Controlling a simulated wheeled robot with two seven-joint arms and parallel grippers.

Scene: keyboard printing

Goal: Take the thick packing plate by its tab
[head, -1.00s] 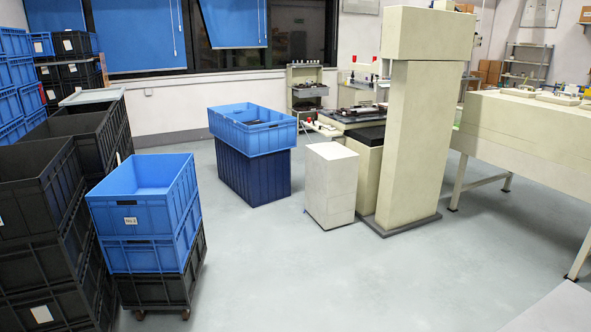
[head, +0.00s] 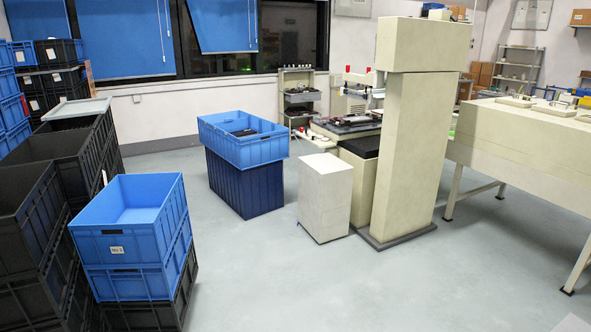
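I cannot make out a thick packing plate or its tab in the head view. A blue crate (head: 245,152) on a dark blue bin (head: 246,190) holds some dark items too small to identify. Dark flat items also lie on the bed of the beige machine (head: 345,124). Neither of my grippers is in view.
Blue crates (head: 132,248) stacked on a black one stand at front left, beside stacked black crates (head: 25,250). A white cabinet (head: 325,198) and a beige column (head: 405,150) stand right of centre. A long beige table (head: 520,140) is at right. The grey floor (head: 330,285) is clear.

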